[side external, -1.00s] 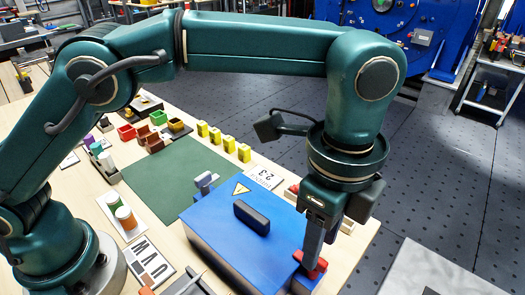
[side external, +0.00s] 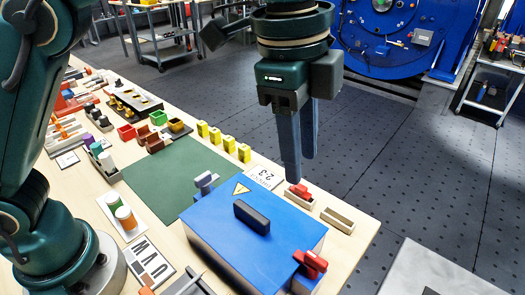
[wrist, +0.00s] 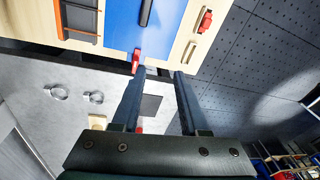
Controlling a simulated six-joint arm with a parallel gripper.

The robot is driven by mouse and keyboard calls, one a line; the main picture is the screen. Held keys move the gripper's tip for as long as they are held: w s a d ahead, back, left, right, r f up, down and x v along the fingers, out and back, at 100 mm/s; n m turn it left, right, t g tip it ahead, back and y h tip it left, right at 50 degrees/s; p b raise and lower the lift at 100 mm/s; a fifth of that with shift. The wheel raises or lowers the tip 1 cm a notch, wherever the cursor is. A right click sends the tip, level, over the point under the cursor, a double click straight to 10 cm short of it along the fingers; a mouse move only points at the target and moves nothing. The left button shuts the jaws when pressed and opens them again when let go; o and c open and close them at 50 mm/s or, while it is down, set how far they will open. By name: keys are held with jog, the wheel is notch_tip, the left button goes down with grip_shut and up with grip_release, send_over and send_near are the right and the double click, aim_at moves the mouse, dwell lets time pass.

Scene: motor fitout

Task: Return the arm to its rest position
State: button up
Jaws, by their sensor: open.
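My gripper (side external: 300,150) is raised above the far right part of the workbench in the side view, fingers pointing down. Its two fingers are apart with nothing between them; they also show in the wrist view (wrist: 162,75). Below and to the left stands a blue box (side external: 215,232) with a dark handle (side external: 252,217) and a yellow warning triangle. A red clamp-like part (side external: 311,262) sits at the box's near right corner, apart from my gripper. It also shows in the wrist view (wrist: 136,60).
Two small trays stand at the bench's right edge, one holding a red part (side external: 300,191), the other empty-looking (side external: 338,219). Several yellow blocks (side external: 223,138) line the green mat (side external: 165,185). Orange and white cylinders (side external: 125,216) stand near my base. Open floor lies right of the bench.

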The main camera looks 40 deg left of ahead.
jog(key=s+a+r+n+t, duration=0.2)
jog(key=a+r+n, duration=0.2)
jog(key=a, duration=0.4)
jog(key=s+a+f+n+t, duration=0.2)
jog(key=s+a+f+n, duration=0.6)
jog(key=s+a+n, duration=0.1)
jog(key=a+n, duration=0.1)
jog(key=n, duration=0.1)
jog(key=shift+s+f+n+y, duration=0.2)
jog(key=shift+f+n+y, duration=0.2)
jog(key=shift+r, duration=0.1)
